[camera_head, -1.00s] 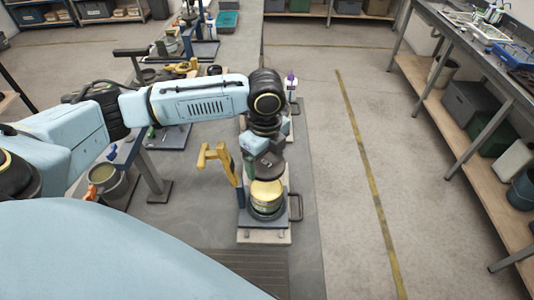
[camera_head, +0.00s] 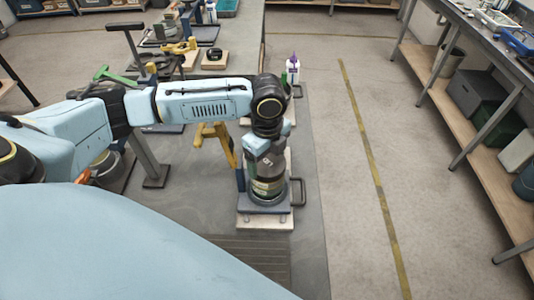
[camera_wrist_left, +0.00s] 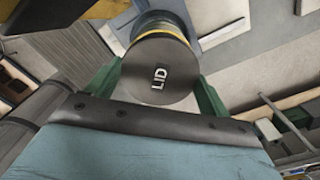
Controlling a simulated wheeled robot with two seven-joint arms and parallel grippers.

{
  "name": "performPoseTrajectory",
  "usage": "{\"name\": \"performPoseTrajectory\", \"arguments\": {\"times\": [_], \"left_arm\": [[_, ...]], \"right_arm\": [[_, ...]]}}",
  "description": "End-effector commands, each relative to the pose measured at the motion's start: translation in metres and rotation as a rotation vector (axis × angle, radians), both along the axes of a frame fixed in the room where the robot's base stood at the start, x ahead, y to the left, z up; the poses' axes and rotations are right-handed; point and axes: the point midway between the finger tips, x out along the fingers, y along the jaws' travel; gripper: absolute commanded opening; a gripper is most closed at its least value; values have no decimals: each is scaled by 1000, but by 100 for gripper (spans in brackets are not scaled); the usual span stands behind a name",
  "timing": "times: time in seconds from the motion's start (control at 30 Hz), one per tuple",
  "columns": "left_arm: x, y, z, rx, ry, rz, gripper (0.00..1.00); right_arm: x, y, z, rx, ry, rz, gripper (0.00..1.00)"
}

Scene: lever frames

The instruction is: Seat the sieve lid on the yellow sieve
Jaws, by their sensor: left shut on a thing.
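The yellow sieve (camera_head: 267,187) stands on a dark stand with a pale base in the head view, mostly covered from above. The sieve lid (camera_head: 264,164) is a dark grey disc marked LID, directly over the sieve. In the left wrist view the lid (camera_wrist_left: 160,85) faces the camera, with a yellow edge of the sieve (camera_wrist_left: 160,22) showing just beyond it. My left gripper (camera_wrist_left: 157,75) is shut on the lid, its green fingers on either side. I cannot tell whether the lid touches the sieve or sits level. My right gripper is not in view.
A yellow clamp-like handle (camera_head: 217,140) stands left of the sieve, and a dark handle (camera_head: 297,191) sits at its right. A white bottle with a purple top (camera_head: 292,68) stands behind. The floor to the right is clear up to a shelf bench (camera_head: 475,75).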

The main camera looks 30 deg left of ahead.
Motion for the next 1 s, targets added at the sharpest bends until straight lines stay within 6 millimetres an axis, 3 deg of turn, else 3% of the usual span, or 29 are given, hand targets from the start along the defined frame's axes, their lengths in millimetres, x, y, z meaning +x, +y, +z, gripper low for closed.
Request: {"name": "performPoseTrajectory", "arguments": {"times": [0.9,0.93,1.0], "left_arm": [[0,0,-8,0,0,1,54],[0,0,-8,0,0,1,85],[0,0,-8,0,0,1,94]], "right_arm": [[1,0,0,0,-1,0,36],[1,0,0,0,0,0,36],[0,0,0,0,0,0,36]]}}
